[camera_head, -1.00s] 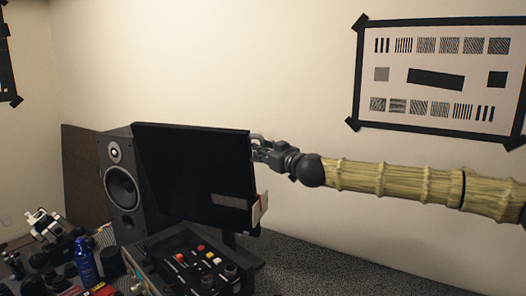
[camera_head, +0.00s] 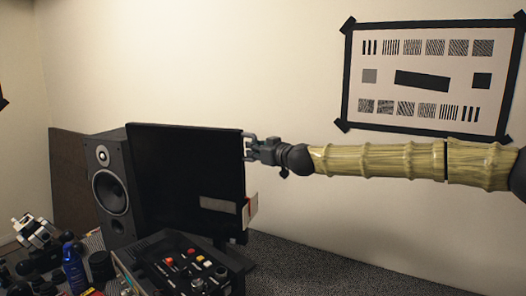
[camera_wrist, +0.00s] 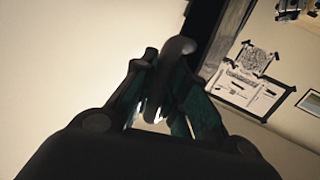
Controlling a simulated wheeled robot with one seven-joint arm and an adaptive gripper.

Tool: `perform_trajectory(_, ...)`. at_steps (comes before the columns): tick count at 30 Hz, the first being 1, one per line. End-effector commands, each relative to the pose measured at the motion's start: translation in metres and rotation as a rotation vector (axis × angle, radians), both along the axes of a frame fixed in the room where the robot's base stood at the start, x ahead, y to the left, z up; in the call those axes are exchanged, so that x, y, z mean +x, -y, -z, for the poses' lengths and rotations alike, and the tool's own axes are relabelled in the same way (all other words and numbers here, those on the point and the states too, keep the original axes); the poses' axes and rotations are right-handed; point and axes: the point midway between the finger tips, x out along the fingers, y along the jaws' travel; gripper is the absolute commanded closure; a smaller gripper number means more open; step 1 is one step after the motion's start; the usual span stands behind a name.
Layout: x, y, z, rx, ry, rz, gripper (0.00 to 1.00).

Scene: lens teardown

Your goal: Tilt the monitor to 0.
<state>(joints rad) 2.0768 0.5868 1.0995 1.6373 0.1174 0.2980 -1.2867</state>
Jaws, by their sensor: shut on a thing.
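The monitor (camera_head: 185,170) is a flat black screen standing at the middle left in the head view. Its right edge looks close to upright. My gripper (camera_head: 248,147) reaches in from the right and is shut on the upper part of that right edge. The exact contact is partly hidden behind the panel. In the wrist view my gripper's fingers (camera_wrist: 165,60) come together beside a dark strip (camera_wrist: 212,38), which looks like the monitor's edge. A pale label or card is at the screen's lower right corner.
A black speaker (camera_head: 108,190) stands left of the monitor. A control box with coloured buttons (camera_head: 180,268) sits in front, close below the screen. A blue bottle (camera_head: 74,268) and clutter lie at the lower left. The grey desk (camera_head: 310,268) is clear at the right.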

Motion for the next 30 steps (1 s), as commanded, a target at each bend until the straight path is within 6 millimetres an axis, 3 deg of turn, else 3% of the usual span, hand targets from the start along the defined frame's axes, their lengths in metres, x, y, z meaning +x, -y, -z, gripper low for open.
perform_trajectory(15, 0.0118, 0.0068, -0.0019, 0.027, -0.065, 0.005, 1.00)
perform_trajectory(16, 0.0119, 0.0069, -0.0020, 0.027, -0.065, 0.006, 0.83)
perform_trajectory(19, 0.0118, 0.0070, -0.0020, 0.026, -0.064, 0.006, 0.65)
perform_trajectory(30, 0.0099, 0.0069, -0.0017, 0.024, -0.063, 0.004, 0.63)
